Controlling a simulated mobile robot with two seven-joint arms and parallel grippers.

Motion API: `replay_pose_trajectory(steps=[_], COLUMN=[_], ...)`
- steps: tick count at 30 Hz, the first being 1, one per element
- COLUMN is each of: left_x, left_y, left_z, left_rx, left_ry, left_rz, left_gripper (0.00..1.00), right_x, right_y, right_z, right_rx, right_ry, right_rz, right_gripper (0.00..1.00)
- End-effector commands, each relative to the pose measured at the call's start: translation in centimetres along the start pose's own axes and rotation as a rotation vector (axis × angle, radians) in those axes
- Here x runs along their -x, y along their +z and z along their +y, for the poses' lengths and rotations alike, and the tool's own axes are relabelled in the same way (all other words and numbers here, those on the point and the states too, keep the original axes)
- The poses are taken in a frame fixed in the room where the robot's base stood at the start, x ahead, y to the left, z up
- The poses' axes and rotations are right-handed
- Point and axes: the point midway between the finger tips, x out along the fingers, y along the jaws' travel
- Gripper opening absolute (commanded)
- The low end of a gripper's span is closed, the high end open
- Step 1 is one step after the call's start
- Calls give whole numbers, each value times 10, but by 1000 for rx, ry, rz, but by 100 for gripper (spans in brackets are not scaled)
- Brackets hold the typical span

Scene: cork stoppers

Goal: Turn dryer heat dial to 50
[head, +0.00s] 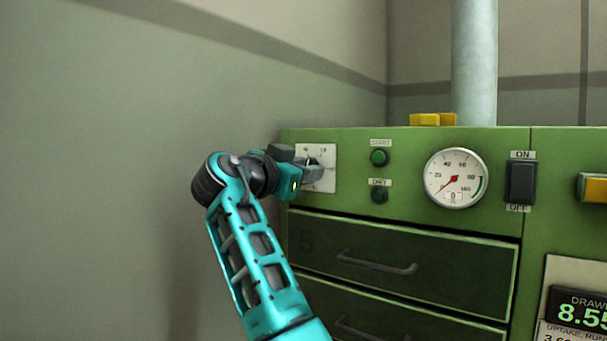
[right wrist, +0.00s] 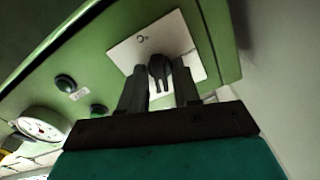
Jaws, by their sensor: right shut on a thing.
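The heat dial is a dark knob on a white square scale plate (head: 328,181) at the upper left of the green dryer panel. In the right wrist view the black dial knob (right wrist: 160,68) sits between my two fingers, in front of the white plate (right wrist: 122,52). My right gripper (head: 312,166) reaches the dial from the left and is shut on the knob; it also shows in the right wrist view (right wrist: 159,90). Most of the scale is hidden or too small to read, so the dial's setting cannot be told. My left gripper is not in view.
Right of the dial are a green START button (head: 379,157), a darker DRY button (head: 379,196), a round gauge (head: 455,178) and an ON/OFF switch (head: 520,183). Drawers with handles (head: 377,264) lie below. A grey wall (head: 120,130) stands close on the left.

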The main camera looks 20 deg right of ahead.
Motion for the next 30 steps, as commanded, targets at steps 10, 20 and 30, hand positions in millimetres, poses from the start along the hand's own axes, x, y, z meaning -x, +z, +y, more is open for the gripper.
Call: replay_pose_trajectory(steps=[10, 20, 30], left_x=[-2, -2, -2], left_y=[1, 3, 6], left_z=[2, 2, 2], left_rx=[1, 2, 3], left_ry=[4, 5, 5], left_rz=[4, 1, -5], left_gripper=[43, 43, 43], right_x=[0, 0, 0], right_y=[-2, -2, -2], right_z=[0, 0, 0], right_rx=[-166, -203, -203], right_ry=[-2, -2, -3], right_rz=[4, 4, 4], right_gripper=[1, 1, 37])
